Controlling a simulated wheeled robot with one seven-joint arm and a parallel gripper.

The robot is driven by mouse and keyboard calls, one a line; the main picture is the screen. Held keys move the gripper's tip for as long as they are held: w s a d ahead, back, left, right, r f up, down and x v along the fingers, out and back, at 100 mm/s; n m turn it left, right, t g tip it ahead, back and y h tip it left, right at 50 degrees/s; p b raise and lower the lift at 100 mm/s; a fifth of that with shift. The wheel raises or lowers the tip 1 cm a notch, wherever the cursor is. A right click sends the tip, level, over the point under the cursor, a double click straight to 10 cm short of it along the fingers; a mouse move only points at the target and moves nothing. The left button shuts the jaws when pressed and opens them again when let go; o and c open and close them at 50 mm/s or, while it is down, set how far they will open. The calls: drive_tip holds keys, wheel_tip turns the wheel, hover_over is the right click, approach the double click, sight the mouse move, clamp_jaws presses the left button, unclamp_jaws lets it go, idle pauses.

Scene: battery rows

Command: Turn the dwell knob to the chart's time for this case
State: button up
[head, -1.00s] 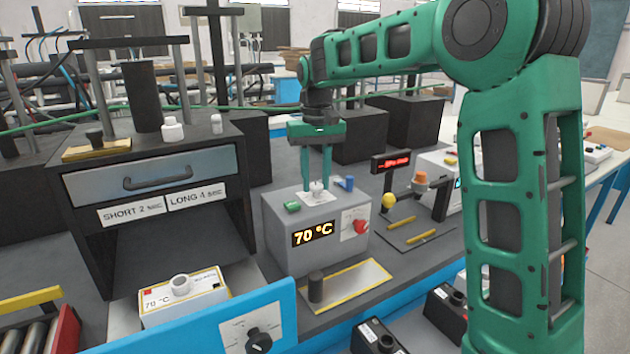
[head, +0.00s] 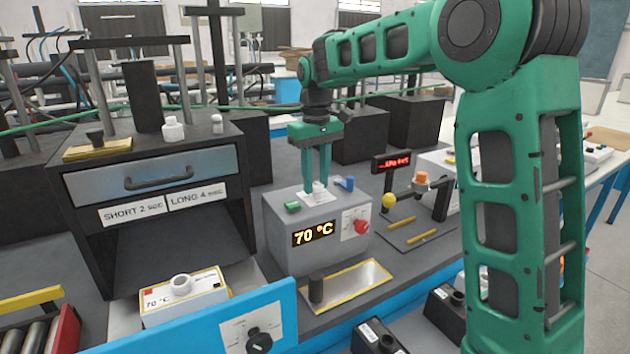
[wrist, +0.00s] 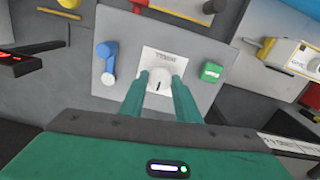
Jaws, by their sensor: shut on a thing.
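My gripper (head: 318,178) points down over the grey control box (head: 285,262). Its fingers are shut on a white knob (wrist: 159,84) on a white plate (wrist: 165,63) on the box's top. In the wrist view the knob has a dark mark; the plate's lettering is too small to read. The box's display (head: 312,235) reads 70 °C. The dark oven-like housing carries two chart labels, SHORT 2 (head: 131,212) and LONG 4 (head: 197,195); their small print is unclear. A white case (head: 185,297) marked 70 °C lies in front of the housing.
A green button (wrist: 211,71) and a blue lever (wrist: 108,62) flank the plate. A red knob (head: 361,226) is on the box's front. A yellow-edged tray (head: 358,280) with a dark post stands before it. Another black knob (head: 259,341) is on the blue panel.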

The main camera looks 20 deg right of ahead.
sight(316, 184)
drive_tip(key=shift+w, duration=0.1)
drive_tip(key=o, duration=1)
drive_tip(key=shift+o, duration=0.2)
wheel_tip(316, 184, up, 11)
drive_tip(key=shift+f, duration=0.15)
